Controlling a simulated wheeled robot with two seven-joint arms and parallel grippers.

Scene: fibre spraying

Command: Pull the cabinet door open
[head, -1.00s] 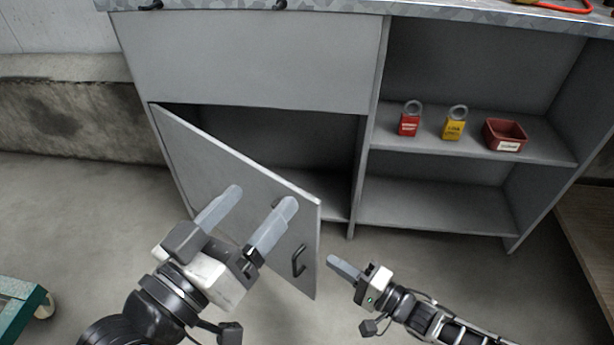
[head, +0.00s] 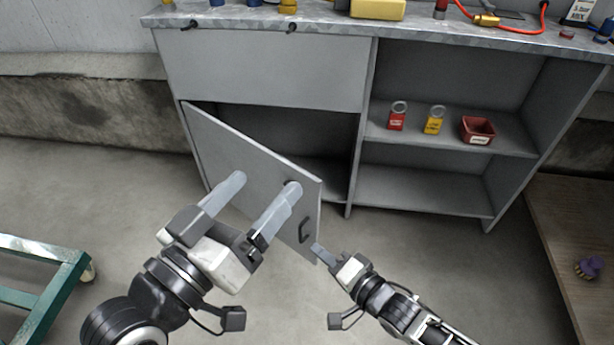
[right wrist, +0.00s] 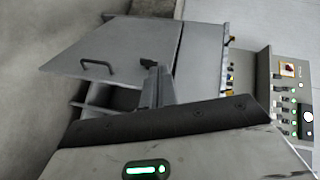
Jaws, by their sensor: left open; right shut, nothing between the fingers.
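The grey cabinet door (head: 245,160) is hinged at its left and stands ajar, swung out toward me. Its dark handle (head: 305,231) is near the free edge; the door and handle (right wrist: 97,66) also show in the right wrist view. My left gripper (head: 263,192) is open in front of the door face and overlaps it in the head view; I cannot tell whether it touches. My right gripper (head: 318,251) is shut and empty, by the door's lower free corner, right of the handle. The fingers (right wrist: 152,82) also show in the right wrist view. Contact is unclear.
The cabinet's right side has open shelves (head: 450,145) with a red tag, a yellow tag and a red bin (head: 478,130). A green cart (head: 40,270) stands at left and a wooden surface (head: 560,230) at right. The floor before the shelves is clear.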

